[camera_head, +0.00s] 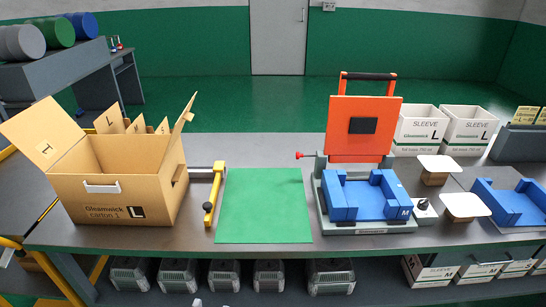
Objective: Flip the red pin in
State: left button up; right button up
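The red pin (299,155) sticks out to the left from the grey upright of the sealing fixture (368,228), near the hinge of its raised orange lid (347,144). A short thin shaft shows between the red knob and the upright. The lid stands up, with a black handle bar on top and a dark square pad on its face. A blue insert (366,203) marked M sits in the fixture. Neither of my grippers can be made out in the view.
A green mat (264,206) lies bare left of the fixture. A yellow-handled lever (213,190) and an open carton (115,182) stand farther left. A black knob (422,205), white-topped blocks (465,206) and another blue insert (513,203) are at right. White sleeve boxes (421,127) stand behind.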

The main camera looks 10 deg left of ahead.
aim_at(298, 155)
jog(key=j+z, duration=0.1)
jog(key=j, duration=0.3)
jog(key=k+j, duration=0.15)
jog(key=j, duration=0.2)
jog(key=i+j+u, duration=0.2)
jog(key=i+u, duration=0.15)
jog(key=i, duration=0.25)
